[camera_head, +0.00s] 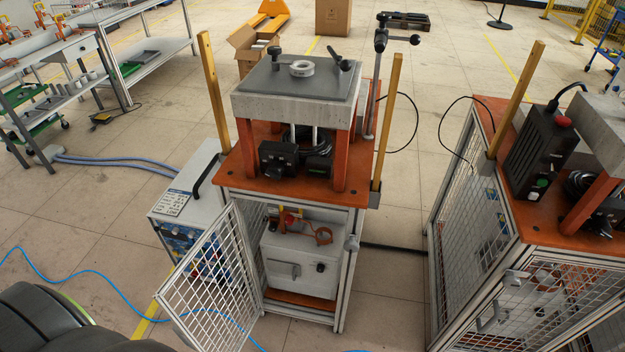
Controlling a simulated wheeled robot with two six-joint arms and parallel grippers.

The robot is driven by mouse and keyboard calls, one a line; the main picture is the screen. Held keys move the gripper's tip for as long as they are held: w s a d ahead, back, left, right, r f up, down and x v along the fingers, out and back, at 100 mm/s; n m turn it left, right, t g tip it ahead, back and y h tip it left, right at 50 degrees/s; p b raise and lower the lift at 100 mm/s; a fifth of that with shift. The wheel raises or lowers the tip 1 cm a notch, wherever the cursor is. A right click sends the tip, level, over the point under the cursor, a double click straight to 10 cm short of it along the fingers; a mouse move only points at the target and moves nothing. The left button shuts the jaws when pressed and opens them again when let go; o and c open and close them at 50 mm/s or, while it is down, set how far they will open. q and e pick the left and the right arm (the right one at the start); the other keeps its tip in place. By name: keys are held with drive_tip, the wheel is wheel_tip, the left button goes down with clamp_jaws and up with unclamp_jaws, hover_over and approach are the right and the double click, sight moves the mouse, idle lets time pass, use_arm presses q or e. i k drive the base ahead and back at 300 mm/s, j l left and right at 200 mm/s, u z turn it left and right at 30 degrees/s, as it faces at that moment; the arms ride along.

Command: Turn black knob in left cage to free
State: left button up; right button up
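The left cage (341,295) stands in the middle with its mesh door (212,285) swung open to the left. Inside is a pale grey box (300,262) with a front handle (284,269) and a copper-coloured coil (322,236). A small dark knob-like spot (320,267) shows on the right of the box's front; it is too small to read its setting. A black control box (278,157) sits on the cage's orange top, with small controls that I cannot make out. Neither of my grippers is in view.
A second cage (468,190) stands at the right, with floor between the two. A white power unit (185,195) stands left of the left cage. A blue hose (95,273) crosses the floor at lower left. Wooden posts (390,120) rise from the cage top.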

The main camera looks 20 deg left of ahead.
sight(272, 225)
drive_tip(key=u, duration=1.15)
